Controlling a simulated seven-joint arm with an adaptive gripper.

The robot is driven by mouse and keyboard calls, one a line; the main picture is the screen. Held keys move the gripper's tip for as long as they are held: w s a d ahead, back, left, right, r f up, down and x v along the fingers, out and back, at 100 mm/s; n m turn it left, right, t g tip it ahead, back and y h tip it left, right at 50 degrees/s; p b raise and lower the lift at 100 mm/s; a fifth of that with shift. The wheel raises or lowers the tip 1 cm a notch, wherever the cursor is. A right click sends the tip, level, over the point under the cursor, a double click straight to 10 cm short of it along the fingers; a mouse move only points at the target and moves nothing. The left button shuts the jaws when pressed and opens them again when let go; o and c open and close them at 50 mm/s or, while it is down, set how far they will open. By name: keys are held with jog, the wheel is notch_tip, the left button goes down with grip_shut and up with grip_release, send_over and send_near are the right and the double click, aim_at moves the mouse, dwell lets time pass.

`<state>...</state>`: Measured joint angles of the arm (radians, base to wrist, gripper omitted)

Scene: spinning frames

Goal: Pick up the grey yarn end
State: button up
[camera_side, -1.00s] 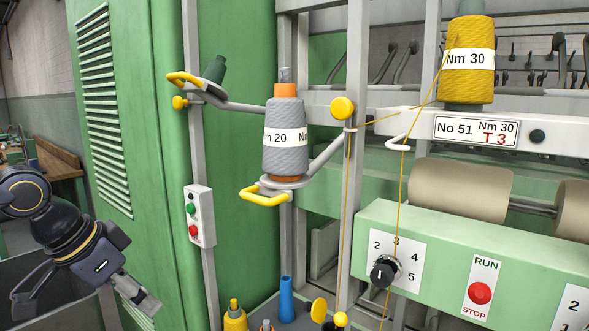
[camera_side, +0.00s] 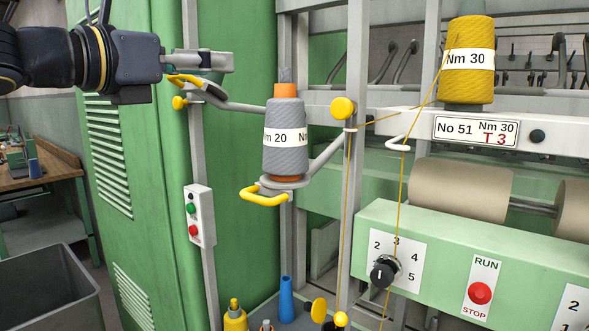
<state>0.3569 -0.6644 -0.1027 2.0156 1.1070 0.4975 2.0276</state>
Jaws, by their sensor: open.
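A grey yarn cone (camera_side: 286,155) with a label reading "Nm 20" stands upright on a holder with a yellow loop handle (camera_side: 264,197). Its core shows orange at top and bottom, and a grey tip (camera_side: 285,75) stands above it. I cannot make out a loose grey yarn end. My gripper (camera_side: 229,61) is at the upper left, pointing right, level with a little above the cone's top and clearly left of it. It is open, seen side-on, with nothing visible in it.
A yellow yarn cone (camera_side: 468,80) stands at upper right, its thread running through guides. A yellow knob (camera_side: 343,108) on the post, grey bars and the upper-left yellow handle (camera_side: 187,80) are close by. A switch box (camera_side: 199,216) is below. A grey bin (camera_side: 48,290) stands lower left.

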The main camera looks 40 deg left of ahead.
aim_at(282, 69)
jog(key=w, duration=1.1)
jog(key=shift+w+f, duration=0.15)
jog(key=shift+w, duration=0.1)
jog(key=w, duration=0.5)
jog(key=shift+w+r, duration=0.15)
jog(key=shift+r, duration=0.05)
jog(key=c, duration=0.9)
